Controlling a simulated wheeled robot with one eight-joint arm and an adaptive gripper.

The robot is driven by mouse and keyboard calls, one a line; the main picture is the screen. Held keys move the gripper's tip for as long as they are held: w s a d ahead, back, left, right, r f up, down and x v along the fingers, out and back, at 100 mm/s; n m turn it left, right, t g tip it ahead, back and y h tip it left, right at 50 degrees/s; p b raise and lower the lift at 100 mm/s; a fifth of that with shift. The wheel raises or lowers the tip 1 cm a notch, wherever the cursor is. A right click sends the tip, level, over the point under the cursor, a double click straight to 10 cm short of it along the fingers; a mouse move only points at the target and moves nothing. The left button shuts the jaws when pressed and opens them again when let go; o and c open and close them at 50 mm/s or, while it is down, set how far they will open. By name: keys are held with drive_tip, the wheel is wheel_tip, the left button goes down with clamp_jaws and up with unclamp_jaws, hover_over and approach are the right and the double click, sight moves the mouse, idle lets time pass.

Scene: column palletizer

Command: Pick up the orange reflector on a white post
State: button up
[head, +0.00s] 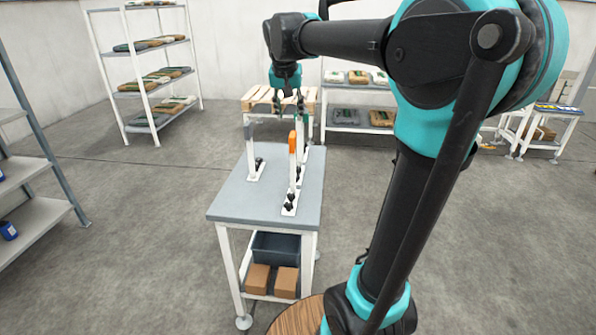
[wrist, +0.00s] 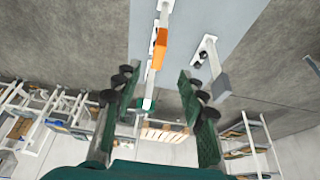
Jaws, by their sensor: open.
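Black knobs sit on the post bases. A dark bin (head: 276,246) and cardboard boxes (head: 258,278) are on the table's lower shelf. A wooden pallet (head: 262,98) and loaded racks (head: 150,85) stand at the back. The floor left of the table is clear.

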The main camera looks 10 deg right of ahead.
sight(293, 147)
drive_tip(key=x, duration=1.6)
drive_tip(key=shift+f, duration=0.25)
clamp_jaws()
